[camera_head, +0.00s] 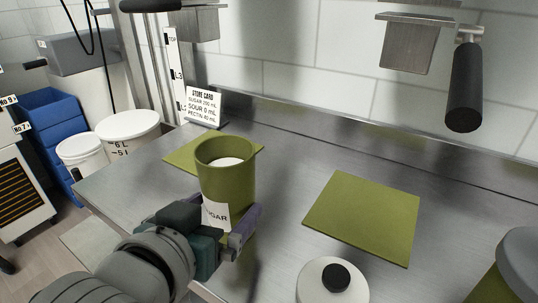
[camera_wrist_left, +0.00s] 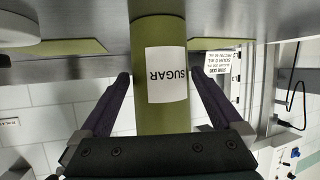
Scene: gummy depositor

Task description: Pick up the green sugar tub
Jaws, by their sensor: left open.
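In the left wrist view the tub (camera_wrist_left: 160,35) stands between the two spread fingers (camera_wrist_left: 160,88), with a gap on each side. The gripper is open and holds nothing. My right gripper is not in view.
A second green mat (camera_head: 363,215) lies bare to the right. A white round lid with a black knob (camera_head: 334,279) is at the front. A store card (camera_head: 203,106) stands behind the tub. A black handle (camera_head: 465,88) hangs at upper right. White buckets (camera_head: 128,128) and blue bins (camera_head: 52,112) are left.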

